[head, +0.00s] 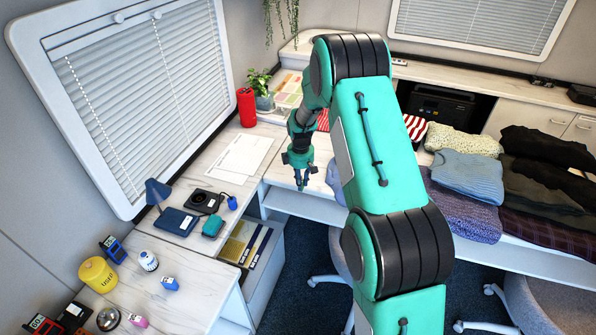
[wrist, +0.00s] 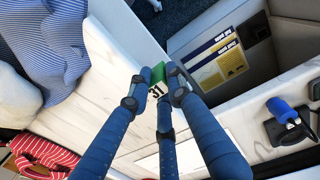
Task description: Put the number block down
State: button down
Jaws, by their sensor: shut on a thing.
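The number block (wrist: 158,87), white with dark digits and a green side, is held between the blue fingertips of my gripper (wrist: 160,92) in the wrist view. The fingers are shut on it and hide part of it. In the head view my gripper (head: 301,178) points down over the front edge of the pale marbled desk (head: 222,165). I cannot make out the block there. Whether the block touches the desk surface is not clear from these views.
White sheets (head: 240,156) lie on the desk to the left of my gripper. A red cylinder (head: 246,107) and a potted plant (head: 260,90) stand behind. A lamp (head: 158,192) and small devices are at left. Folded clothes (head: 467,174) lie at right.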

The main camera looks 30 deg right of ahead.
jog(key=w+d, duration=0.1)
jog(key=w, duration=0.3)
jog(key=w+d+b, duration=0.1)
jog(key=w, duration=0.3)
jog(key=w+d+f+b, duration=0.1)
jog(key=w, duration=0.3)
jog(key=shift+f, duration=0.1)
jog(key=shift+f, duration=0.1)
jog(key=shift+f+b, duration=0.6)
jog(key=shift+f, duration=1.05)
jog(key=shift+f, duration=0.15)
jog(key=c, duration=1.6)
grip_release()
jog(key=r+p, duration=0.1)
jog(key=r, duration=0.3)
jog(key=r+p, duration=0.1)
jog(key=r, duration=0.3)
jog(key=r+p, duration=0.1)
jog(key=r, duration=0.3)
jog(key=shift+s+a+r, duration=0.15)
jog(key=shift+s+a, duration=0.05)
jog(key=shift+s, duration=0.05)
